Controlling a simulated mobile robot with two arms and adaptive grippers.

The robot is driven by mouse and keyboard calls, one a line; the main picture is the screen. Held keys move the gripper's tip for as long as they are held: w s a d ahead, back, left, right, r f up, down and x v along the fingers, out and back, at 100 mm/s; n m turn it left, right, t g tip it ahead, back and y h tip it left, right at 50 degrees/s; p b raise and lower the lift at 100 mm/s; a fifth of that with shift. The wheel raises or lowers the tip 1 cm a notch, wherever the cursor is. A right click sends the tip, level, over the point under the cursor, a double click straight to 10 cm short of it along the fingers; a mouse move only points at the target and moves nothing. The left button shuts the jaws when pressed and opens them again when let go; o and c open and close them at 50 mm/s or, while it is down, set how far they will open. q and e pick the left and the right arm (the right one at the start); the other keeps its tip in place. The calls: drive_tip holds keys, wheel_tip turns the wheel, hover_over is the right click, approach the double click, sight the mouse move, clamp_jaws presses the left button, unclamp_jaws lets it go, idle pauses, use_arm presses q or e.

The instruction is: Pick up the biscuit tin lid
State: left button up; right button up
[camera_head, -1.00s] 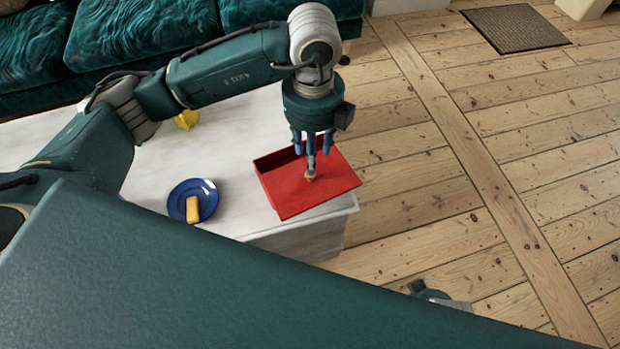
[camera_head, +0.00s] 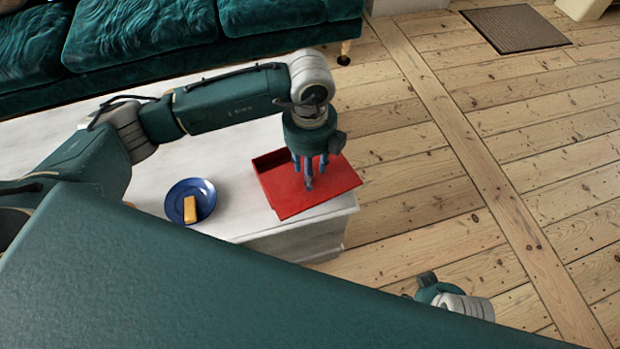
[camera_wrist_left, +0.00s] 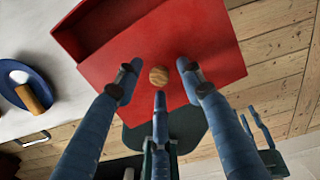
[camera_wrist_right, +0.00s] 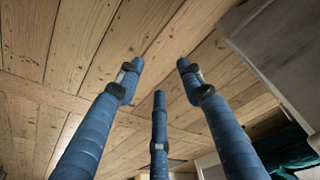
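The red biscuit tin lid (camera_head: 325,192) lies on the red tin (camera_head: 270,160) near the right end of the white table. It is shifted off, leaving part of the tin's inside open at the back left. In the left wrist view the lid (camera_wrist_left: 205,40) has a round wooden knob (camera_wrist_left: 159,76). My left gripper (camera_head: 309,181) points down over the lid, its three blue fingers open and spread around the knob. Whether they touch it is unclear; the fingers hide the knob in the head view. My right gripper (camera_wrist_right: 158,78) is open and empty above the floorboards.
A blue plate (camera_head: 205,206) with a yellow-brown bar (camera_head: 190,209) stands on the white table (camera_head: 240,190) left of the tin. A green sofa (camera_head: 140,35) is behind. Open floorboards (camera_head: 430,190) lie to the right, with a doormat (camera_head: 515,28) at the back.

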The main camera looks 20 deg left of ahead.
use_arm(q)
clamp_jaws()
drive_tip(key=shift+r, duration=0.1)
